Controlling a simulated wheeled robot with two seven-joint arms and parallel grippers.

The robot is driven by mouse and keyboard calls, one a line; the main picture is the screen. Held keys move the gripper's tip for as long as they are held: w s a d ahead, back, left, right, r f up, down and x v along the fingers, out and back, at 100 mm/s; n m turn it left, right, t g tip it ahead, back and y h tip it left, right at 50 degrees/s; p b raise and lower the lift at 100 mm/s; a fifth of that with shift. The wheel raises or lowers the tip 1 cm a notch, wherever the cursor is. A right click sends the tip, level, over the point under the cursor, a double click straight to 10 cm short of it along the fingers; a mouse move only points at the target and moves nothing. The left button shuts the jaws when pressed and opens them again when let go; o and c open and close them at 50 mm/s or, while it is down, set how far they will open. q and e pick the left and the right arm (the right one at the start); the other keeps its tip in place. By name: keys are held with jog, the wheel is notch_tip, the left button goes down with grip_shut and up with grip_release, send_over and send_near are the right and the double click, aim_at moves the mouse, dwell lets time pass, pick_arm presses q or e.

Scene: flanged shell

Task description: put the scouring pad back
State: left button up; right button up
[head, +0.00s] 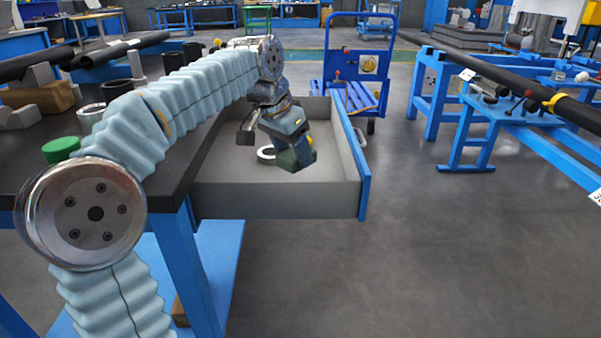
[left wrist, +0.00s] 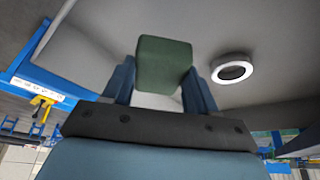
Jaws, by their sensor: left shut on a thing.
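The scouring pad (left wrist: 163,66) is a dark green block. It sits between the two blue fingers of my left gripper (left wrist: 161,82) in the left wrist view. In the head view my left gripper (head: 298,152) is over the inside of an open grey drawer (head: 275,202), shut on the pad (head: 287,160). The pad appears to be held above the drawer floor; the gap beneath it is hard to judge. My right gripper is in neither view.
A white ring (head: 266,153) lies on the drawer floor beside the gripper; it also shows in the left wrist view (left wrist: 232,69). The dark workbench (head: 185,155) is left of the drawer. A blue trolley (head: 352,95) stands behind. Open floor lies to the right.

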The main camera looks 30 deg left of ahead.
aim_at(300, 168)
pick_arm(q)
jog(key=shift+w+d+f, duration=0.25)
jog(key=shift+w+f, duration=0.6)
jog(key=shift+f, duration=0.25)
jog(key=shift+w+f+b, duration=0.15)
jog(key=shift+f+b, duration=0.2)
jog(key=shift+f, duration=0.6)
jog(key=shift+w+f+b, duration=0.1)
jog(key=shift+f+b, duration=0.2)
jog(key=shift+f, duration=0.6)
jog(key=shift+d+f, duration=0.1)
jog(key=o, duration=1)
jog(key=shift+o, duration=0.2)
jog(key=shift+r, duration=0.4)
jog(key=p+v, duration=0.2)
jog(key=v, duration=0.9)
jog(key=shift+s+r+p, duration=0.2)
jog(key=shift+s+p, duration=0.1)
jog(key=shift+p, duration=0.1)
